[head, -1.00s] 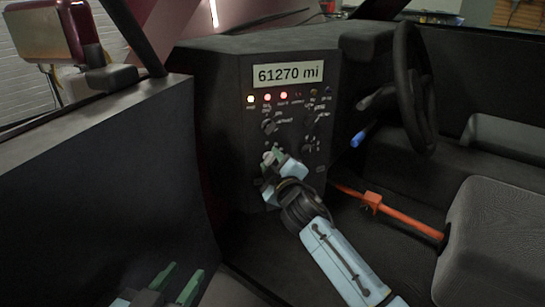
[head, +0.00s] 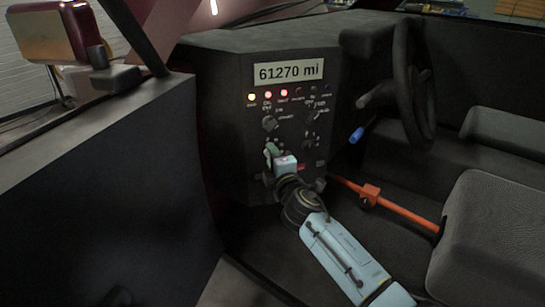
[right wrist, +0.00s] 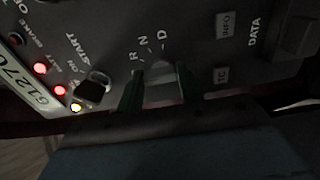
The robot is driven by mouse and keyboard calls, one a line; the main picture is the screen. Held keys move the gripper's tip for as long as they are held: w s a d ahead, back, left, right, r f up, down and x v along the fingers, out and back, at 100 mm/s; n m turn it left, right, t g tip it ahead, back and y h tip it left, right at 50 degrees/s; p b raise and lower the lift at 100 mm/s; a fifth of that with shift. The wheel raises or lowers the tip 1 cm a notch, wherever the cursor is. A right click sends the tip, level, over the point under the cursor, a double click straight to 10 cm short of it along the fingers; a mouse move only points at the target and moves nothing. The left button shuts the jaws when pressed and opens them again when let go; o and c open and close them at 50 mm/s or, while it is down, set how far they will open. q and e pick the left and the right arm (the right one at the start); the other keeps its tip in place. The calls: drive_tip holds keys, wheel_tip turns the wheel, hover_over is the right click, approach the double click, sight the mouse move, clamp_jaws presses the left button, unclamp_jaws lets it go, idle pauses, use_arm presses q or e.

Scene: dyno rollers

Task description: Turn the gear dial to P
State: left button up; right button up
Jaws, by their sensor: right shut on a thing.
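My right gripper (head: 271,160) is at the lower left of the black dashboard panel (head: 232,120). In the right wrist view its two fingers (right wrist: 160,88) stand on either side of the gear dial (right wrist: 162,92) and are shut on it. The letters R, N and D show beside the dial; no P can be seen, and where the dial points is unclear. In the head view the dial is hidden behind the gripper. My left gripper's fingers are not in view.
A black START/ON knob (right wrist: 93,88) is close beside the fingers. Lit warning lamps (head: 268,95) and a mileage display (head: 288,73) are above. An orange bar (head: 400,207), a steering wheel (head: 405,80) and a seat (head: 490,235) are to the right.

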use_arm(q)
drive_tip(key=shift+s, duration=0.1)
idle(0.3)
use_arm(e)
drive_tip(key=o, duration=1)
